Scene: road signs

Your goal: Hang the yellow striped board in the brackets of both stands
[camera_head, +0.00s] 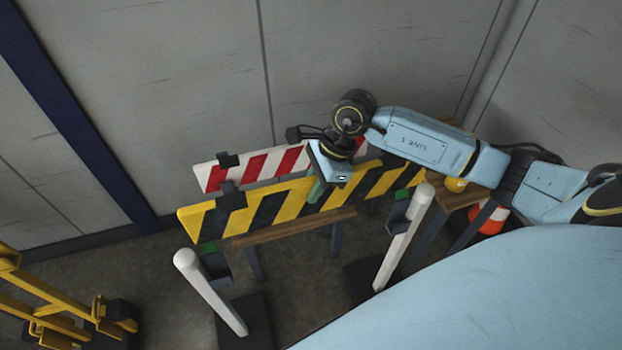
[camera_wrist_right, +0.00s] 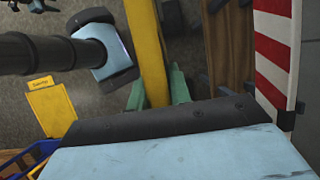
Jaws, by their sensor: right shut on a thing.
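The yellow and black striped board (camera_head: 290,203) spans the middle of the head view, tilted with its right end higher in the picture. My right gripper (camera_head: 318,188) is shut on its top edge near the middle. The wrist view shows the yellow board (camera_wrist_right: 146,50) edge-on between the green fingertips (camera_wrist_right: 157,92). The left white stand (camera_head: 212,292) has a dark bracket (camera_head: 217,268) just below the board's left part. The right white stand (camera_head: 404,238) has a dark bracket (camera_head: 398,215) close to the board's right end. The board appears apart from both brackets.
A red and white striped board (camera_head: 215,175) stands behind, close to the yellow one. A wooden trestle (camera_head: 290,228) is below and behind the board. A traffic cone (camera_head: 490,220) stands at the right. Yellow metal frames (camera_head: 45,310) are at the lower left.

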